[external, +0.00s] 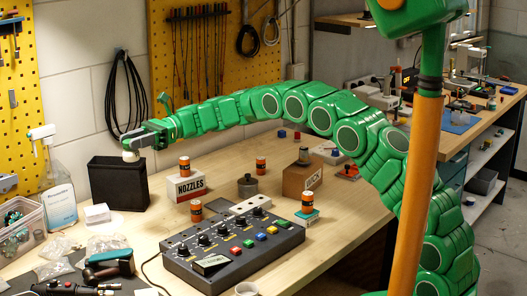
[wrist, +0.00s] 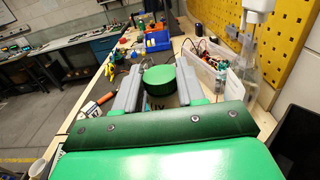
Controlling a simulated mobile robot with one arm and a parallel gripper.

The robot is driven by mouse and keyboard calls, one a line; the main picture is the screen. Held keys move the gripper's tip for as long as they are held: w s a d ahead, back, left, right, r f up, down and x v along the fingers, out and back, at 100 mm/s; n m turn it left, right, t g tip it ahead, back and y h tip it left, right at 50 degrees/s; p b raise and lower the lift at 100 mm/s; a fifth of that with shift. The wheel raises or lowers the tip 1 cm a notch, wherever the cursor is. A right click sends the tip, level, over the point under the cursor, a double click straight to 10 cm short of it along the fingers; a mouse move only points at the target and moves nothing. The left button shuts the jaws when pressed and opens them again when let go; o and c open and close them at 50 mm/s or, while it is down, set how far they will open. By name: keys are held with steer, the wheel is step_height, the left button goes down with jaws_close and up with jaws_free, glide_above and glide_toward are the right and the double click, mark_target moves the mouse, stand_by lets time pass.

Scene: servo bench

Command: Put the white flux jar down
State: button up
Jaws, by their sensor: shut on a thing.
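My gripper (external: 143,141) is at the far left end of my green arm, shut on the white flux jar (external: 130,156). The jar's white lower part shows just below the jaws. In the wrist view, a round green lid (wrist: 160,78) sits between the two grey fingers of my gripper (wrist: 159,86), and the jar's body below it is mostly hidden. The jar is above the table, at the top of the black bin (external: 118,184) in the external view. I cannot tell whether it is over the bin's opening or in front of it.
A NOZZLES box (external: 185,187) with an orange-banded can on it stands right of the bin. A spray bottle (external: 59,188) and clear tub (external: 22,222) stand left. A button console (external: 232,248) fills the front. Bare wood (external: 140,222) shows between bin and console.

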step_height(320, 180, down, 20)
steer(key=shift+s+f, duration=0.1)
steer(key=shift+f, duration=0.35)
stand_by(0.6)
